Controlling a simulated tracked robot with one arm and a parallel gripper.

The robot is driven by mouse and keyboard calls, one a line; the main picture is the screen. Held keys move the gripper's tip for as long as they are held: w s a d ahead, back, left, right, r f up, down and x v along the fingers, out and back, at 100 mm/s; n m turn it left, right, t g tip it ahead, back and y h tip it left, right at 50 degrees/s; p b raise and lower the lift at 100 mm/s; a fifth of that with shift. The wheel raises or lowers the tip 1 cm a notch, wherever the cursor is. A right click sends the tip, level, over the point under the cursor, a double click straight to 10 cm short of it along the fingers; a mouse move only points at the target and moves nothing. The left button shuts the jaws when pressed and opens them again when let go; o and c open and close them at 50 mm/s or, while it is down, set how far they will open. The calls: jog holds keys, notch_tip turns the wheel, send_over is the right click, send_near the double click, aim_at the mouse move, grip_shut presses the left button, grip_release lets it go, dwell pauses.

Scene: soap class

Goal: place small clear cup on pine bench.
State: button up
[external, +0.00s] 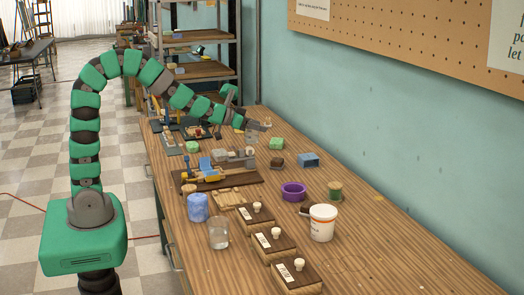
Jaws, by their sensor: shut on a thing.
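My gripper (259,125) is at the end of the green and grey arm, over the far part of the pine bench (400,265). It is shut on a small pale, see-through thing that looks like the small clear cup (251,136). The cup is tiny in this view and partly hidden by the fingers. I cannot tell whether its base touches the bench. A larger clear cup (218,234) stands upright on the bench near the front left edge.
Nearby are a green block (277,143), a brown object (277,161) and a blue box (309,160). The bench's right front is clear.

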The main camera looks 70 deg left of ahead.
jog(key=s+a+n+g+y+p, duration=0.1)
jog(key=a+n+y, duration=0.15)
jog(key=a, duration=0.95)
jog(key=s+a+n+y+p, duration=0.1)
jog(key=s+a+n+y, duration=0.15)
jog(key=a, duration=0.95)
jog(key=shift+m, duration=0.3)
jog(key=f, duration=0.5)
jog(key=shift+w+f, duration=0.2)
jog(key=shift+f, duration=0.2)
jog(key=w+a, duration=0.2)
jog(key=w, duration=0.2)
jog(key=w+a+f+b, duration=0.1)
jog(key=w+a, duration=0.1)
jog(key=w, duration=0.3)
jog(key=w+a, duration=0.2)
jog(key=w, duration=0.3)
jog(key=shift+w+a+f+b, duration=0.25)
jog(key=shift+a+b, duration=0.15)
jog(key=shift+f+b, duration=0.45)
jog(key=shift+f, duration=1.2)
jog(key=shift+f, duration=0.1)
jog(key=o, duration=1)
